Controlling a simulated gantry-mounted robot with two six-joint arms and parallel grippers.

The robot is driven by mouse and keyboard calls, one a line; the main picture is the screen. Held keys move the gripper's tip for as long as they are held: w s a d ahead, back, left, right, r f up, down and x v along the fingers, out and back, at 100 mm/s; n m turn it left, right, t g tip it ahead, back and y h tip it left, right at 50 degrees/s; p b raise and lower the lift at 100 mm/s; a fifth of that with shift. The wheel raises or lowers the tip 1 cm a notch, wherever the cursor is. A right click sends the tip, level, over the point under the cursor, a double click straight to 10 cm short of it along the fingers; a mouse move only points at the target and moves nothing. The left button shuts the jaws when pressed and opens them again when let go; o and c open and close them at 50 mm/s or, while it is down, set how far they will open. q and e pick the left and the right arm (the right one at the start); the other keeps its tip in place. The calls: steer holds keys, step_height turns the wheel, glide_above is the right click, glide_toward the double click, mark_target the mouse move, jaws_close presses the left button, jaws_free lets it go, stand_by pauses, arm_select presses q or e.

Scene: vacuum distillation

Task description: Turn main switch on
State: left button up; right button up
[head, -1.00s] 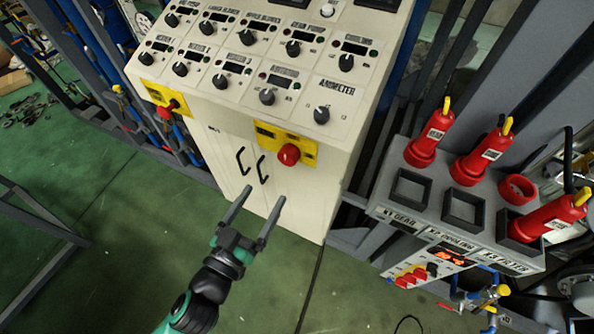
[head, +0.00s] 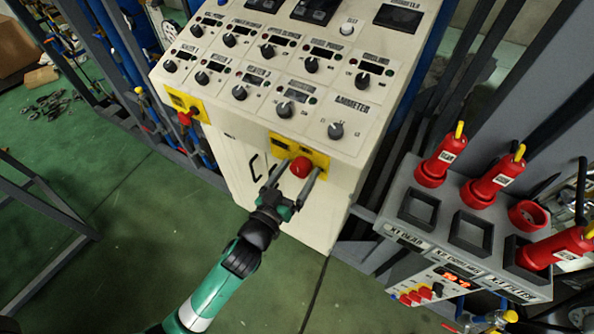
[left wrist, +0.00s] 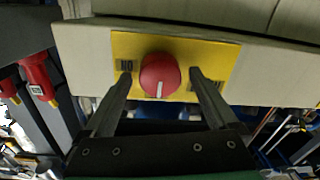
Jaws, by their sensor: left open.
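The main switch appears as a red rotary knob (head: 301,167) on a yellow plate (head: 317,160) on the front of the cream control cabinet. My left gripper (head: 296,168) is open, with its two fingers reaching up on either side of the knob in the head view. In the left wrist view the red knob (left wrist: 160,75) sits between the spread fingertips, apart from both, with its white mark pointing down in the picture. Labels on the yellow plate (left wrist: 215,58) are partly hidden by the fingers. My right gripper is not in view.
A second red knob (head: 186,118) on a yellow plate is at the cabinet's left. Several black dials, such as the ammeter dial (head: 336,130), cover the sloped panel. A grey socket box (head: 425,240) with red plugs stands at the right.

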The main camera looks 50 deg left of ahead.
arm_select(q)
steer(key=c, duration=1.4)
steer(key=shift+o, duration=0.2)
steer(key=shift+m, duration=0.4)
steer(key=m, duration=0.3)
steer(key=shift+d+m+p, duration=0.1)
steer(key=shift+m+p, duration=0.2)
steer(key=shift+p, duration=0.1)
steer(key=m+p, duration=0.1)
steer(key=m, duration=0.3)
steer(key=shift+m, duration=0.3)
steer(key=m+p, duration=0.1)
steer(key=m, duration=0.3)
steer(key=shift+m+t, duration=0.3)
steer(key=shift+m, duration=0.1)
steer(key=shift+f+m+h+p, duration=0.15)
steer(key=shift+m+p, duration=0.25)
steer(key=shift+m, duration=0.75)
steer(key=shift+m+h+p, duration=0.15)
steer(key=shift+m+p, duration=0.25)
steer(key=shift+m, duration=0.75)
